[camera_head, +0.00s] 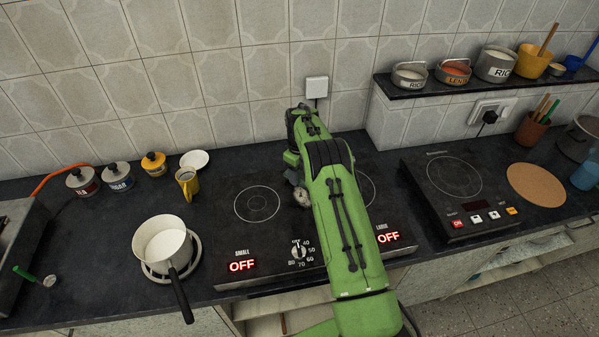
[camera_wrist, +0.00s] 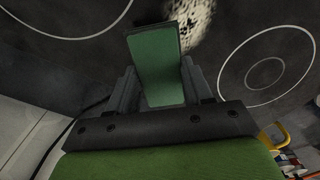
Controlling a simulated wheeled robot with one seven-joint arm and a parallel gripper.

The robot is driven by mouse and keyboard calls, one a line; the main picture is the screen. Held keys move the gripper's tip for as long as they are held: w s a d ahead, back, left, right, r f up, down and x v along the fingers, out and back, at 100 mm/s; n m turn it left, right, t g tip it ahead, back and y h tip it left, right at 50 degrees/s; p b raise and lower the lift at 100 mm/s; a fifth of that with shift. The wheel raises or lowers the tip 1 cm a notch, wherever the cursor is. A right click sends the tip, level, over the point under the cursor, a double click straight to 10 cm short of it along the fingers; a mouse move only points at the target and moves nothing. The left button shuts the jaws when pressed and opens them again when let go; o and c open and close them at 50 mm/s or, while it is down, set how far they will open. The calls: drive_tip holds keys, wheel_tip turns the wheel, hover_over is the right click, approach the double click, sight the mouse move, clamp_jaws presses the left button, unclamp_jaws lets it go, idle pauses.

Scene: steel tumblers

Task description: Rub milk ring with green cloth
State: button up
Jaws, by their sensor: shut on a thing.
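The green cloth (camera_wrist: 153,62) is a folded, flat pad held upright between the fingers of my gripper (camera_wrist: 158,92) in the wrist view. My gripper is shut on it. The milk ring (camera_wrist: 197,20) shows in the wrist view as a whitish, mottled patch on the dark hob, just beyond the cloth's far edge and partly cut by the frame. I cannot tell whether the cloth touches the hob.
A white saucepan (camera_head: 160,240) stands left of the hob. A yellow jug (camera_head: 187,184), a white saucer (camera_head: 196,160) and small lidded pots are at the back left. A second hob (camera_head: 452,178) and a cork mat (camera_head: 537,184) are at right. The wall stands close behind.

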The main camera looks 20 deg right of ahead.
sight(304, 201)
drive_tip(key=shift+f+b, duration=0.35)
drive_tip(key=shift+f, duration=0.2)
